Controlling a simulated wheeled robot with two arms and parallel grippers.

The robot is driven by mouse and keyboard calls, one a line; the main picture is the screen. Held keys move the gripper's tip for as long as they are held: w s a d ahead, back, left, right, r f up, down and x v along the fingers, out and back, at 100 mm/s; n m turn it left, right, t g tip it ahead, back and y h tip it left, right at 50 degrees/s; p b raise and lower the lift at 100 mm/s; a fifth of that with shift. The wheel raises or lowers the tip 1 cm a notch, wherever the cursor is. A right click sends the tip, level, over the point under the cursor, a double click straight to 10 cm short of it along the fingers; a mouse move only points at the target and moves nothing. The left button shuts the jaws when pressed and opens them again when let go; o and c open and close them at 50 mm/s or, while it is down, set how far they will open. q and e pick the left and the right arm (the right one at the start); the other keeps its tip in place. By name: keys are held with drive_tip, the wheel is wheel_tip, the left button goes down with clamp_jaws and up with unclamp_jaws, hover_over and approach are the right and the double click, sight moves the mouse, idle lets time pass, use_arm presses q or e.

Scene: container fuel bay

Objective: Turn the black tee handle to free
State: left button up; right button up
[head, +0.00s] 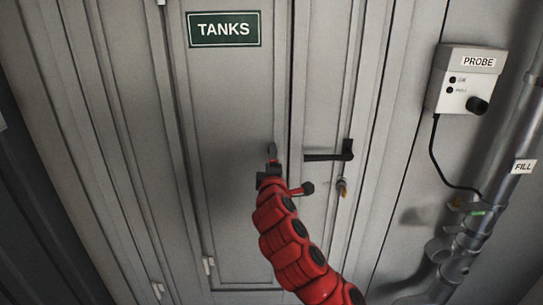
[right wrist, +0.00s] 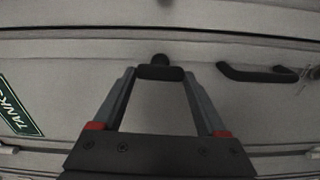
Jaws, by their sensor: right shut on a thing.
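The black tee handle (right wrist: 160,73) shows in the right wrist view as a short dark crossbar with a round black piece behind it, on the grey door. My right gripper (right wrist: 159,76) is shut on the tee handle, with one fingertip at each end of the bar. In the head view my right gripper (head: 271,163) is in front of the door panel under the green TANKS sign (head: 224,29); it hides most of the handle there. Its red arm comes up from the lower right. My left gripper is in neither view.
A black lever handle (head: 330,155) is just right of my gripper, also in the right wrist view (right wrist: 256,74). A small brass lock (head: 342,187) is below it. A PROBE box (head: 468,82) with a cable and a FILL pipe (head: 498,170) are at the right.

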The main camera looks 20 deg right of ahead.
drive_tip(key=shift+d+r+n, duration=0.15)
drive_tip(key=shift+r+n, duration=0.05)
drive_tip(key=shift+n, duration=0.2)
drive_tip(key=o, duration=1.3)
drive_tip(key=shift+d+f, duration=0.1)
